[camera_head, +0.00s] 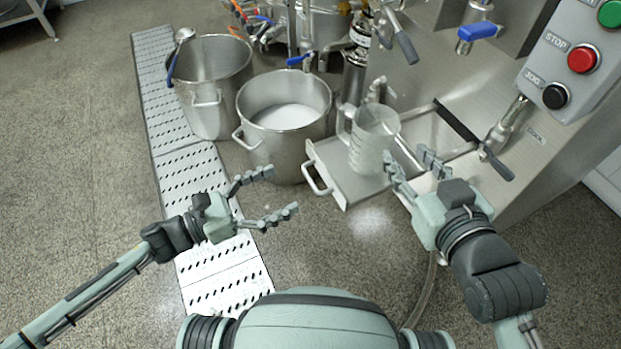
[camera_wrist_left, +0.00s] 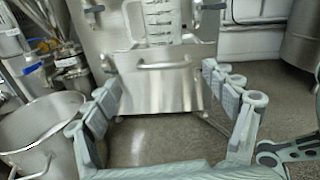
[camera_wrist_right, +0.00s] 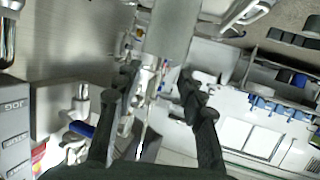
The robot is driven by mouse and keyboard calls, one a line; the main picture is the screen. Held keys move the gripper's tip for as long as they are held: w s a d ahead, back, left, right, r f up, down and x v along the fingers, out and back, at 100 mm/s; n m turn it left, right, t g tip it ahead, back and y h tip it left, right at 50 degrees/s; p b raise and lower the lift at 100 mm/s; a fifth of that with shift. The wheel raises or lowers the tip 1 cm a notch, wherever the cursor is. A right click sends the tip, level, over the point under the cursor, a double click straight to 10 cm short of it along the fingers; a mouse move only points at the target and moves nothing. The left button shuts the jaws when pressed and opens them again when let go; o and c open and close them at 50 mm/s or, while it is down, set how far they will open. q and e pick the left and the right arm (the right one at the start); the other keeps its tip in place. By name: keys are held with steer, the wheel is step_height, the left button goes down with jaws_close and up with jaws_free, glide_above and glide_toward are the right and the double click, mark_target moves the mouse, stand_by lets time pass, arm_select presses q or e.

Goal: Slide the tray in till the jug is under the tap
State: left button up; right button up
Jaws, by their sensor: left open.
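The metal tray (camera_head: 345,186) sticks out of the machine's front, with its bar handle (camera_head: 318,178) facing my left side. The clear measuring jug (camera_head: 372,140) stands upright on it; the jug also shows in the left wrist view (camera_wrist_left: 160,22) above the tray handle (camera_wrist_left: 163,65). A metal tap (camera_head: 376,90) shows just behind the jug; whether it is directly above cannot be told. My left gripper (camera_head: 281,190) is open and empty, apart from the handle and facing it. My right gripper (camera_head: 405,155) is open beside the jug, with nothing visible between its fingers.
A steel pot with white contents (camera_head: 287,117) stands close left of the tray. Another pot (camera_head: 211,72) with a ladle stands behind it. A control box (camera_head: 575,65) with green, red and black buttons overhangs the right. Floor in front of the tray is clear.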

mark_target(311, 179)
arm_select(q)
steer(key=shift+m+g, duration=0.5)
steer(key=shift+m, duration=0.3)
steer(key=shift+f+x, duration=0.15)
steer(key=shift+x, duration=1.65)
steer(key=shift+f+x, duration=0.15)
steer(key=shift+x, duration=1.7)
arm_select(e)
steer(key=shift+s+d+f+g+h, duration=0.2)
steer(key=shift+d+f+g+h, duration=0.2)
steer(key=shift+d+f, duration=0.35)
arm_select(q)
steer(key=shift+s, duration=0.2)
